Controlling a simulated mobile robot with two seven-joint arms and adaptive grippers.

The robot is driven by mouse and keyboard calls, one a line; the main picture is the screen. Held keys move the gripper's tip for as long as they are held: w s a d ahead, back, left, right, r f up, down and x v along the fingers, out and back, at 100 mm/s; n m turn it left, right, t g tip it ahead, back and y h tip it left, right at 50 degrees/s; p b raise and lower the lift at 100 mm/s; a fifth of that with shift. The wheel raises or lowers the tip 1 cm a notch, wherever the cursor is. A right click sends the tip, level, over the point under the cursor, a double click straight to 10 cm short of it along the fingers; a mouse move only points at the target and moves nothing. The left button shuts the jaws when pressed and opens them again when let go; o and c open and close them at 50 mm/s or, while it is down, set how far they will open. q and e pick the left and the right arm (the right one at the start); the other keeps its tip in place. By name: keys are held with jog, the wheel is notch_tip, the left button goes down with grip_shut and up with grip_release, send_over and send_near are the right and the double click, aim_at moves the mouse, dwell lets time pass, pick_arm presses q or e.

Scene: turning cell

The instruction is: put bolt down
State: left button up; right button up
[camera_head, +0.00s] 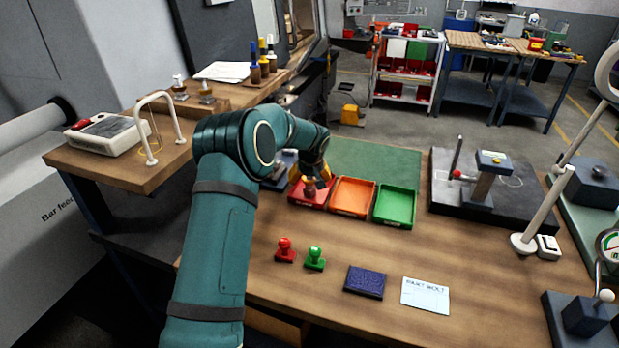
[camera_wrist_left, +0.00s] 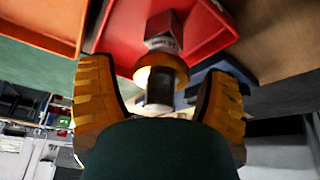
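My left gripper (camera_head: 314,172) is over the red tray (camera_head: 304,200) at the left end of a row of trays. In the left wrist view its yellow fingers (camera_wrist_left: 160,85) stand apart. Between them is the bolt (camera_wrist_left: 164,28), with a grey hexagonal part, a gold ring and a dark round end; gaps show between it and both fingers. The red tray (camera_wrist_left: 120,30) lies behind the bolt. In the head view a dark piece, apparently the bolt (camera_head: 314,190), shows below the gripper at the tray. Whether the bolt rests on the tray floor is unclear. My right gripper is not in view.
An orange tray (camera_head: 352,195) and a green tray (camera_head: 395,205) stand to the right. Red (camera_head: 285,250) and green (camera_head: 315,258) stamps, a blue pad (camera_head: 364,282) and a white card (camera_head: 425,294) lie in front. A dark plate with a stand (camera_head: 483,180) is further right.

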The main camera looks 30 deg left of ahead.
pick_arm(q)
jog(key=shift+r, duration=0.1)
jog(key=shift+r, duration=0.2)
jog(key=v, duration=1.1)
jog(key=shift+s+r+p, duration=0.15)
jog(key=shift+r+p, duration=0.2)
jog(key=shift+p, duration=0.1)
jog(key=shift+d, duration=0.15)
